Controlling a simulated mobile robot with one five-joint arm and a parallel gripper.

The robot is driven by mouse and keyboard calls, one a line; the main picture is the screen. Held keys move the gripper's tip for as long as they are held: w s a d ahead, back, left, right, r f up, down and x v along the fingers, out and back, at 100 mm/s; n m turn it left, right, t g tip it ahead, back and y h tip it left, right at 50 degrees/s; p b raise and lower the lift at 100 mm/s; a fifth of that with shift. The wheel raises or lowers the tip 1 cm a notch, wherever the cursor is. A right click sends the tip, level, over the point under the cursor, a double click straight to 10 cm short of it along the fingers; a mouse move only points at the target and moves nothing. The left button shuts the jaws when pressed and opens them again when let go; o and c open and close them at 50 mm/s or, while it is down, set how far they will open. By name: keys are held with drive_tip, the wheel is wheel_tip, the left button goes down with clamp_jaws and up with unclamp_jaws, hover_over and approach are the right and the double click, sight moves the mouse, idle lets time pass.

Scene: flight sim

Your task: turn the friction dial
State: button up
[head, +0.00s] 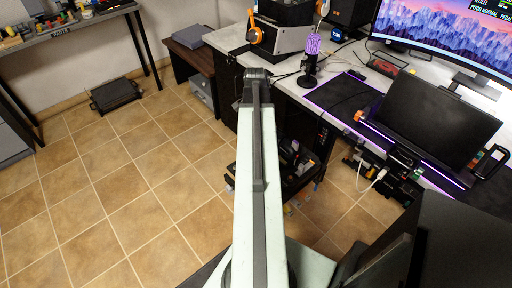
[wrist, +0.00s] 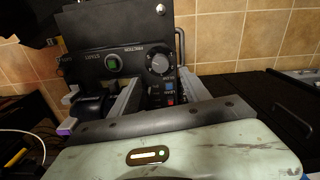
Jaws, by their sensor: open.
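I cannot make out the dial in the head view.
A green-lit switch (wrist: 112,63) sits left of the dial. Small blue and red buttons (wrist: 169,93) show below it. In the head view, a desk (head: 335,88) with a curved monitor (head: 450,35) and a dark screen (head: 435,115) stands right.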

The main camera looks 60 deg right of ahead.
wheel_tip(320, 180, down, 8)
drive_tip(key=b, duration=0.8)
drive_tip(key=shift+r, duration=0.15)
